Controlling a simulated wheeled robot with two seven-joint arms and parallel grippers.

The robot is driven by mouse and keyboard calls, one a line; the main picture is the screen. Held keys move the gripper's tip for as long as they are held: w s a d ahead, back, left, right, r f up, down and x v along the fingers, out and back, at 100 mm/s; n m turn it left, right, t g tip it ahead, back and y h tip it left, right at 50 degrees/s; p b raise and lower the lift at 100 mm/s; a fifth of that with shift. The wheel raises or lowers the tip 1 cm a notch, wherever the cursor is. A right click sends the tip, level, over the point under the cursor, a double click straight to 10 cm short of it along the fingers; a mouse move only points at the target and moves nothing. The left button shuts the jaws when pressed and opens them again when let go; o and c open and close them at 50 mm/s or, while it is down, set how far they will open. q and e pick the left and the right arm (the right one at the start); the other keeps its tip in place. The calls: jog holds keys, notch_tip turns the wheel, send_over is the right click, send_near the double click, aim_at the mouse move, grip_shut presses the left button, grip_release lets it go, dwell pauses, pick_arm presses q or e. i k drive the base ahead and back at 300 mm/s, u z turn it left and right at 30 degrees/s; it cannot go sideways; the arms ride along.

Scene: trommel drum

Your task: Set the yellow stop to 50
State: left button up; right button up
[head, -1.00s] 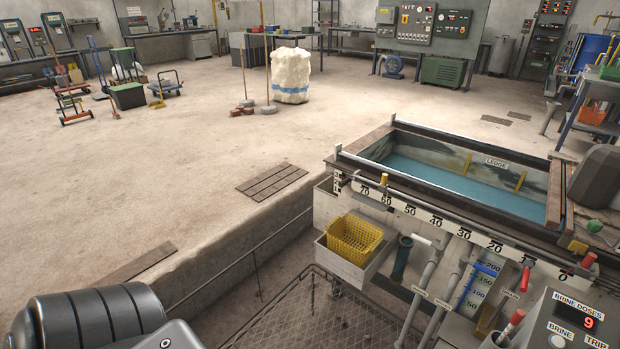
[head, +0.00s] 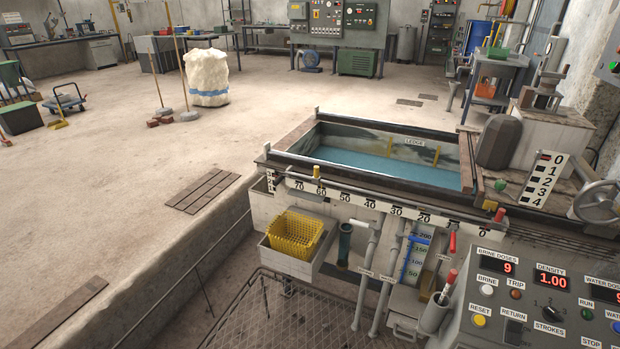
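The yellow stop (head: 316,172) is a small upright peg on the rail along the front of the tank. It stands at about the 60 mark, between 70 and 50, on the white number scale (head: 370,204). The scale runs from 70 at the left to 0 at the right. A red stop (head: 500,215) stands on the same rail near the 0 end. Neither of my grippers is in the head view.
The tank (head: 370,165) holds blue liquid and has a ledge label inside. A yellow basket (head: 295,234) sits in a tray below the scale's left end. A control panel (head: 530,310) fills the lower right. Open floor lies left of the tank.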

aim_at(316, 177)
jog(key=u, duration=0.1)
jog(key=i, duration=0.6)
jog(key=u, duration=0.65)
jog(key=i, duration=0.45)
jog(key=u, duration=0.3)
